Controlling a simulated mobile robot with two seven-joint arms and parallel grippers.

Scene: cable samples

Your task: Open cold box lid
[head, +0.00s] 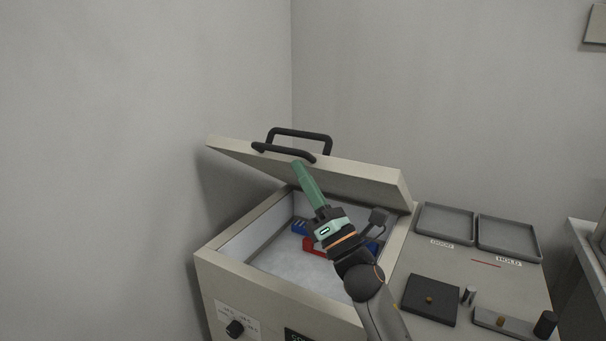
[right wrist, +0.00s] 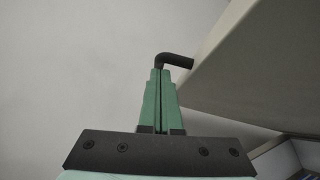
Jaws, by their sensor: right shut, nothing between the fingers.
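Red and blue items (head: 312,245) lie inside on a pale floor, partly hidden by my right arm. The dark lid handle (head: 300,135) is on top of the lid near its raised edge. My right gripper (head: 299,166) is shut and empty, its green fingertips at the raised edge just below the handle. In the right wrist view, the handle's bent end (right wrist: 176,60) shows just beyond the fingertips and the lid (right wrist: 245,75) is at the right; contact is unclear.
Two grey trays (head: 445,222) with labels sit on the counter right of the box. A dark block (head: 430,299) and small fixtures stand in front of them. Walls are close behind and to the left of the box. A knob (head: 235,328) is on the box front.

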